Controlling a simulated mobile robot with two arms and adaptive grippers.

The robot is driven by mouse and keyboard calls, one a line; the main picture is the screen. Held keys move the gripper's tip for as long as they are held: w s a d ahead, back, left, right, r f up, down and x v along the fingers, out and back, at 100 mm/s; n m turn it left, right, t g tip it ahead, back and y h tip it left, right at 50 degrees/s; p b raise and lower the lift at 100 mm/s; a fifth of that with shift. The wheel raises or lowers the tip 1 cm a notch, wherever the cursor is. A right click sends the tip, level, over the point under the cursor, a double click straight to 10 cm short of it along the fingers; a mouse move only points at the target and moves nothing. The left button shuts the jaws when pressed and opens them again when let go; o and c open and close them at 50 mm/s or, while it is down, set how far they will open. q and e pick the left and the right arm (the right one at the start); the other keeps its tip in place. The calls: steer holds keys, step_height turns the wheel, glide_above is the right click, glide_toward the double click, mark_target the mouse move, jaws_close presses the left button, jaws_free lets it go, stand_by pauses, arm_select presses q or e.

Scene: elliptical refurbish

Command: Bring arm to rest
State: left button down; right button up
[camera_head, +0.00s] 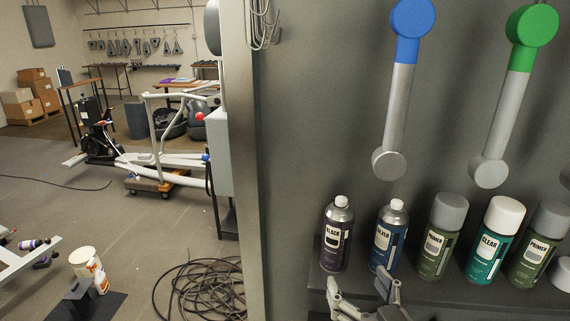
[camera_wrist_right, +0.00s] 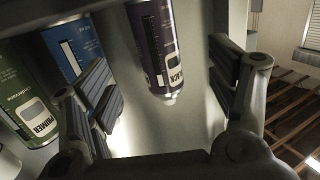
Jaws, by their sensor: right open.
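My right gripper (camera_head: 360,286) is at the bottom of the head view, in front of the shelf with spray cans. Its two fingers are spread and hold nothing. In the right wrist view the open gripper (camera_wrist_right: 166,90) shows with pads apart. The dark purple BLACK can (camera_wrist_right: 157,45) appears upside down between the pads there, with gaps on both sides. In the head view the BLACK can (camera_head: 338,236) stands upright on the shelf, above the left finger. The blue SILVER can (camera_head: 389,236) stands behind the right finger. My left gripper is not in view.
More cans stand to the right, including a green primer can (camera_head: 441,238) and a teal CLEAR can (camera_head: 495,240). Blue-ended (camera_head: 400,90) and green-ended (camera_head: 510,90) grey arms hang above. At left are open floor, coiled cable (camera_head: 200,290) and an elliptical trainer (camera_head: 160,160).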

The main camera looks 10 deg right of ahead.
steer(key=s+f+g, duration=0.3)
steer(key=f, duration=0.4)
steer(key=s+f+g, duration=0.3)
steer(key=s+f, duration=0.1)
steer(key=f, duration=0.2)
steer(key=s+d+f+g+h, duration=0.25)
steer(key=s+f+g, duration=0.65)
steer(key=s, duration=0.5)
step_height(320, 180, down, 26)
steer(key=r, duration=0.1)
steer(key=s+d+f+n, duration=0.1)
steer(key=s+d+f, duration=0.1)
steer(key=s+f, duration=1.5)
steer(key=shift+s+d+f+g, duration=0.25)
steer(key=shift+d+f+g, duration=0.15)
steer(key=shift+f, duration=0.15)
steer(key=shift+y, duration=0.25)
